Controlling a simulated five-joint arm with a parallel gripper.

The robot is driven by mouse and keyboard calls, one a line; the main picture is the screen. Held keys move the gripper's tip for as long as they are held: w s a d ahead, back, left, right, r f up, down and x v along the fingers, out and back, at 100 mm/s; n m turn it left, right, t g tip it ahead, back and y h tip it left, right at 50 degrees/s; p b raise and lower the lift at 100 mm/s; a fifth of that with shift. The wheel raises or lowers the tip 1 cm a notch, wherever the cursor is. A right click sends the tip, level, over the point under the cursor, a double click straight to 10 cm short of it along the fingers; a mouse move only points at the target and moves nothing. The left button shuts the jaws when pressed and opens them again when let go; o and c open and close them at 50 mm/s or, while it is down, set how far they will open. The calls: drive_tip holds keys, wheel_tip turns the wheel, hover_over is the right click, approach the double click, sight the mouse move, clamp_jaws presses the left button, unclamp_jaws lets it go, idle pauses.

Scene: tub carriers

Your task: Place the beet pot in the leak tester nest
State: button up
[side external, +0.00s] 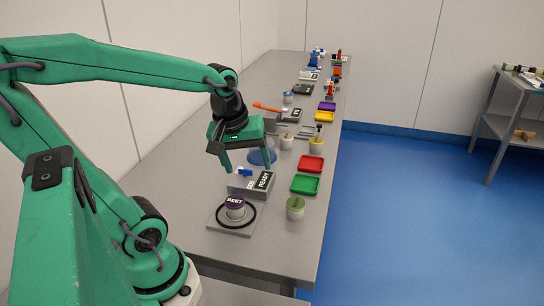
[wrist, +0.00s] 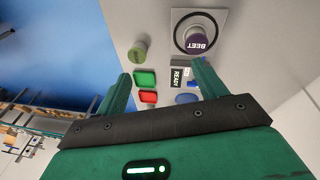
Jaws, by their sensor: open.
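The beet pot (side external: 235,209), white with a dark purple lid marked BEET, stands upright inside a black ring on a light grey square plate (side external: 250,231). In the wrist view the pot (wrist: 199,42) is inside the ring on its plate (wrist: 215,18). I cannot tell whether its base is fully seated. A grey box (side external: 247,192) with a READY display stands right behind the plate; plate and box look like the leak tester. My gripper (side external: 247,168) is open and empty, above and behind the pot, over the READY box, apart from the pot. Its two fingers also show in the wrist view (wrist: 163,70).
A green-lidded pot (side external: 295,208) stands right of the plate. Green (side external: 305,184) and red (side external: 311,164) trays lie behind it. A blue round item (side external: 262,157) and more pots stand farther back. The bench's near right corner is clear.

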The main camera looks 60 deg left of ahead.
drive_tip(key=s+d+r+m+t, duration=0.2)
drive_tip(key=d+m, duration=0.4)
drive_tip(key=m, duration=0.5)
drive_tip(key=shift+s+d+r+t+h, duration=0.15)
drive_tip(key=shift+s+r+t+h, duration=0.2)
drive_tip(key=shift+r, duration=0.45)
